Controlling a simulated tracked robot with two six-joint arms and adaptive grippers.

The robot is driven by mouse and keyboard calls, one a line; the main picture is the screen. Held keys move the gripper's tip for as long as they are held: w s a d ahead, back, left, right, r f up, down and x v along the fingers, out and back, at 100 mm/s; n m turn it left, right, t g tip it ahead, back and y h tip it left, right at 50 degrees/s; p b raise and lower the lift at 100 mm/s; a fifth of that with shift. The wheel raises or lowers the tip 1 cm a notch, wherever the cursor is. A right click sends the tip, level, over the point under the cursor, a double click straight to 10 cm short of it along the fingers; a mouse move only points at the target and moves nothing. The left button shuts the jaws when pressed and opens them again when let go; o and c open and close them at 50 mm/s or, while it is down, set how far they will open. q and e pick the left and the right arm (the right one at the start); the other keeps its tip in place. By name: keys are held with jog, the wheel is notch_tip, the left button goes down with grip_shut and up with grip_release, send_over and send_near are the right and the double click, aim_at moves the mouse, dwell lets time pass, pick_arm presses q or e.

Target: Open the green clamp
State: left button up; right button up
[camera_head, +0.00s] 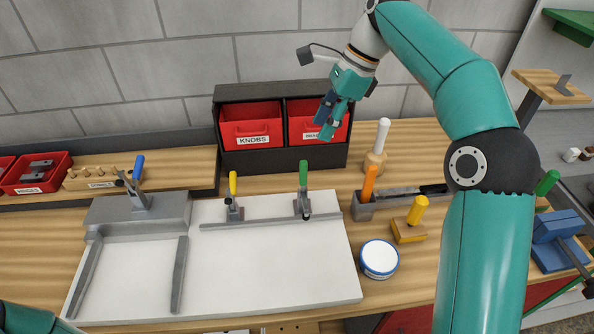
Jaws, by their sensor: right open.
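The green clamp (303,193) stands on a grey bar at the back right of the white board (270,265), its green handle upright. My right gripper (326,123) is open and empty, in front of the red bins, above and slightly right of the green clamp and apart from it. The yellow clamp (234,197) stands to the left on the same bar, handle upright. A blue-handled clamp (137,182) sits on the grey block at the board's left. Only a bit of my left arm shows at the bottom left corner; its gripper is out of view.
Red bins in a dark rack (282,158) stand behind the clamps. To the right are a white-handled tool (379,145), an orange handle (369,183), a yellow-handled block (410,228) and a round white-lidded tin (380,258). The board's middle is clear.

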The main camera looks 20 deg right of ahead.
jog(key=b+x, duration=0.1)
jog(key=x, duration=1.4)
jog(key=shift+s+d+f+b, duration=0.15)
jog(key=shift+s+b, duration=0.05)
jog(key=shift+b, duration=0.15)
grip_shut()
